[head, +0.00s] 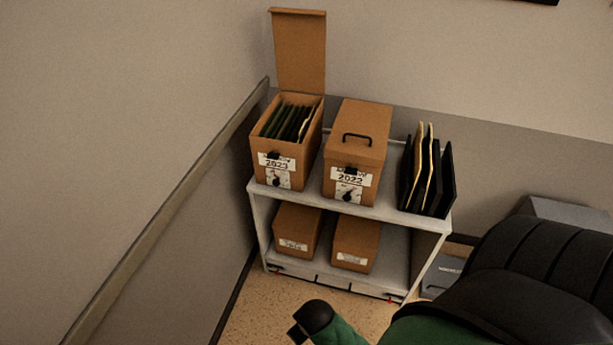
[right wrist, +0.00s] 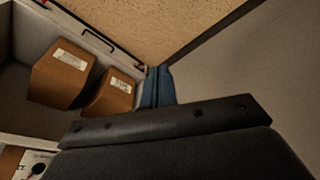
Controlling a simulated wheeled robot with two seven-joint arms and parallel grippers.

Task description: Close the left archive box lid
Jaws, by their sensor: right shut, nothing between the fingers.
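The left archive box (head: 262,153), brown and labelled 2023, stands on the top of a white shelf unit. Its lid (head: 299,52) stands upright at the back, so the box is open and shows dark and pale folders. My right gripper (right wrist: 158,86) shows in the right wrist view as blue fingers, shut and empty, near the lower shelf boxes in the picture. In the head view, part of my right arm, green and black, is low in front of the shelf, apart from the box. My left gripper is not in view.
A closed box labelled 2022 (head: 356,150) with a black handle stands right of the open box. Upright black folders (head: 436,185) stand further right. Two smaller boxes (head: 298,231) (head: 357,242) sit on the lower shelf (head: 395,262). A wall with a rail (head: 190,182) is at the left.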

